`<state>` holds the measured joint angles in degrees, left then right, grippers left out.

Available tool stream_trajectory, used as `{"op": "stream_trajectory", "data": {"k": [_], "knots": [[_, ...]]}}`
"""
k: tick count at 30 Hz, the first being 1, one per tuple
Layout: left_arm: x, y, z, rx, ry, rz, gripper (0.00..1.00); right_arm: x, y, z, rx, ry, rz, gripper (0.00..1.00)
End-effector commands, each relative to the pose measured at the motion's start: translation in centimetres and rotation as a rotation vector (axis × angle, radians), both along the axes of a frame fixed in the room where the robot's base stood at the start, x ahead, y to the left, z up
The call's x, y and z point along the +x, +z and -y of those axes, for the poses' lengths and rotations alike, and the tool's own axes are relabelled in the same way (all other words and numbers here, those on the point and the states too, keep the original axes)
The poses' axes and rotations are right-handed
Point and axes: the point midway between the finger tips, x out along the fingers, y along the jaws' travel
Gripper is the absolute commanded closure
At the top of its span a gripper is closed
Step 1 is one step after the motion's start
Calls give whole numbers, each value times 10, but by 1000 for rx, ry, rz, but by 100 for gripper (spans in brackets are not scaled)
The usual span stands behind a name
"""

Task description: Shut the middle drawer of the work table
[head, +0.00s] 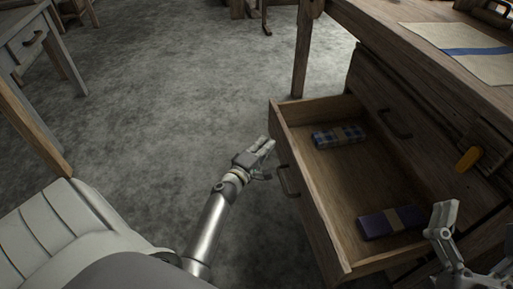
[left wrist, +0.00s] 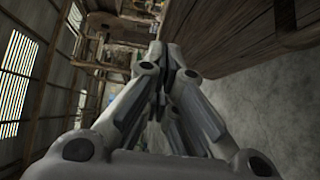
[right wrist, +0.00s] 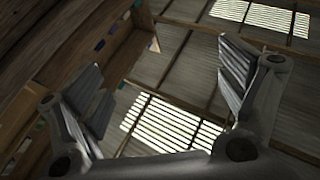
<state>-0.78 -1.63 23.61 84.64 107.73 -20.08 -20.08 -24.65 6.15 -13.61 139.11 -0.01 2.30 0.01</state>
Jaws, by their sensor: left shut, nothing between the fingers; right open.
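The middle drawer (head: 318,215) of the wooden work table (head: 400,50) stands pulled out in the head view. It holds a blue checked cloth bundle (head: 338,136) and a purple bundle (head: 392,222) with a tan band. A dark handle (head: 287,181) is on its front. My left gripper (head: 268,148) is shut and empty, just left of the drawer front near the handle; whether it touches cannot be told. Its closed fingers show in the left wrist view (left wrist: 170,60). My right gripper (head: 440,225) is over the drawer's right side, open and empty in the right wrist view (right wrist: 165,90).
A cloth with a blue stripe (head: 465,52) lies on the table top. A yellow-orange object (head: 468,159) is at the table's side, right of the drawer. A grey table (head: 35,45) stands at upper left. The grey floor (head: 170,90) left of the drawer is clear.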

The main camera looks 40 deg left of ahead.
Motion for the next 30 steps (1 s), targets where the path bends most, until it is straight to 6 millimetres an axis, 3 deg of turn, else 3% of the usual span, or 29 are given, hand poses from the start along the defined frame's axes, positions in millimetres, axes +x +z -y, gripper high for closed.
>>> {"op": "stream_trajectory", "data": {"k": [3, 9, 25, 30], "knots": [[14, 0, 15, -2, -2, 0, 100, -1, 2, 0, 5, 1, 16, 9], [26, 0, 25, -1, 0, 0, 100, -4, 6, 0, 13, 3, 42, 9], [29, -1, 26, -1, -1, 0, 100, -5, 8, 0, 18, 4, 59, 9], [40, -1, 24, 1, -1, 2, 100, -18, 28, 1, 52, 10, 184, 9]]}}
